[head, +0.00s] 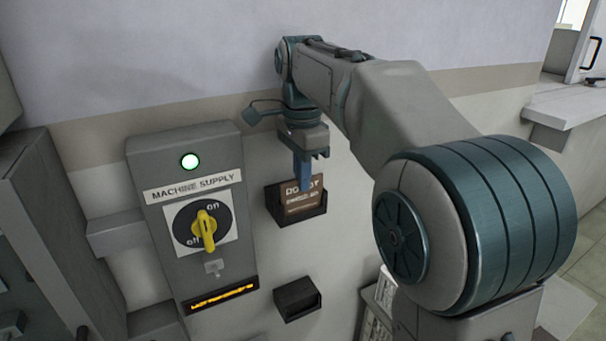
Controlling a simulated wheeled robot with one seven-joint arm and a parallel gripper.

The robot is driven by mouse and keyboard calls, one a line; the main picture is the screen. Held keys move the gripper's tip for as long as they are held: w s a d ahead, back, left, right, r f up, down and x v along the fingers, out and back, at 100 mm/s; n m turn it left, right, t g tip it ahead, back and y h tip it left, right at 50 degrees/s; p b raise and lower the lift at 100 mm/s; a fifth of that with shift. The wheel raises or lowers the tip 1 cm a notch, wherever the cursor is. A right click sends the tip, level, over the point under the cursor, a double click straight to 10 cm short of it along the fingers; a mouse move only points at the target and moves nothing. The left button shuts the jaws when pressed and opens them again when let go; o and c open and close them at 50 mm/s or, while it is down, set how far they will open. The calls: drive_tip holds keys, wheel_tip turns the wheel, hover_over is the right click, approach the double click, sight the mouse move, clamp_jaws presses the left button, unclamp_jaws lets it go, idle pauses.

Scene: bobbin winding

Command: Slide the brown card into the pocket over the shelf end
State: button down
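The brown card (304,207) with pale lettering stands in a dark pocket (283,216) on the wall, right of the machine supply box. Its lower part is hidden by the pocket's front; I cannot tell how deep it sits. My gripper (305,186) points down from above, its blue finger in front of the card's upper middle and covering part of the lettering. The other finger is hidden, so I cannot tell whether the gripper is shut on the card or open around it.
A second dark holder (297,299) is lower on the wall. A pale counter (568,106) is far right.

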wheel_tip(320, 180, up, 7)
drive_tip(key=p, duration=0.6)
drive_tip(key=shift+r, duration=0.1)
idle(1.3)
